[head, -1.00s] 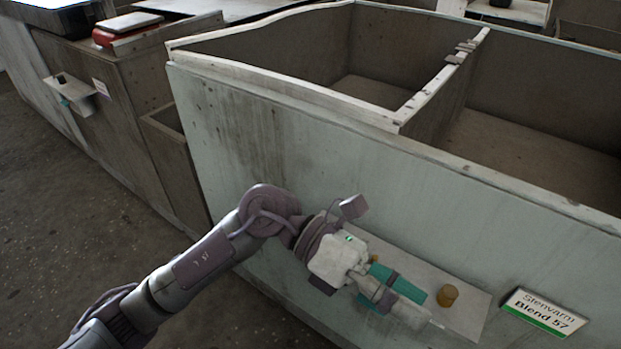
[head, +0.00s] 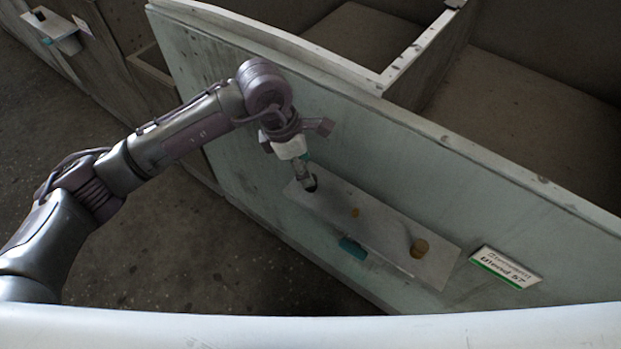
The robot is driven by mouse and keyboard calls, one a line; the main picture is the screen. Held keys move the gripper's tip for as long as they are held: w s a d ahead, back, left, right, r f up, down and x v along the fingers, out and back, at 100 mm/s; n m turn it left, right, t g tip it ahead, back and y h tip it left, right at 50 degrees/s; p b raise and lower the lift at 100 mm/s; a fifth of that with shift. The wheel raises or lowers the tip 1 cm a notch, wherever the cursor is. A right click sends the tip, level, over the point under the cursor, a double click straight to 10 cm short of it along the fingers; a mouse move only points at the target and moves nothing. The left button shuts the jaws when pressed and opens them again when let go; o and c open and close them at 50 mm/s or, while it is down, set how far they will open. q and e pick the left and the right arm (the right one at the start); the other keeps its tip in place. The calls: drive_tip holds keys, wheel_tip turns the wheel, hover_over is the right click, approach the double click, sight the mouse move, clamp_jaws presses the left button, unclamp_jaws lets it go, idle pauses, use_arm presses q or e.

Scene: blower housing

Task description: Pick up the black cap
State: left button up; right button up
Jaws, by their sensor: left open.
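A small dark round thing (head: 312,182), which looks like the black cap, sits at the left end of a narrow pale ledge (head: 385,235) on the bin's outer wall. It is partly hidden by my left gripper (head: 306,182). The gripper is open and points down, with its fingertips right at the dark thing; I cannot tell whether they touch it or are around it. My right gripper is not in view.
A teal thing (head: 352,248) is at the front edge. A label (head: 505,268) is at right. The large bin (head: 240,110) rises behind.

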use_arm(q)
drive_tip(key=shift+p+x, duration=0.4)
drive_tip(key=shift+x, duration=2.35)
drive_tip(key=c, duration=1)
wheel_tip(320, 180, up, 5)
drive_tip(key=shift+f+p, duration=0.15)
drive_tip(key=shift+p, duration=1.1)
drive_tip(key=s+d+r+p, duration=0.1)
drive_tip(key=s+d+r, duration=0.1)
drive_tip(key=d, duration=0.1)
drive_tip(key=s+d+r, duration=0.2)
drive_tip(key=s, duration=0.1)
drive_tip(key=s+d+r+p, duration=0.1)
drive_tip(key=s+d+r, duration=0.1)
drive_tip(key=s+d, duration=0.1)
drive_tip(key=shift+d+r+p, duration=0.2)
drive_tip(key=shift+d+p, duration=0.15)
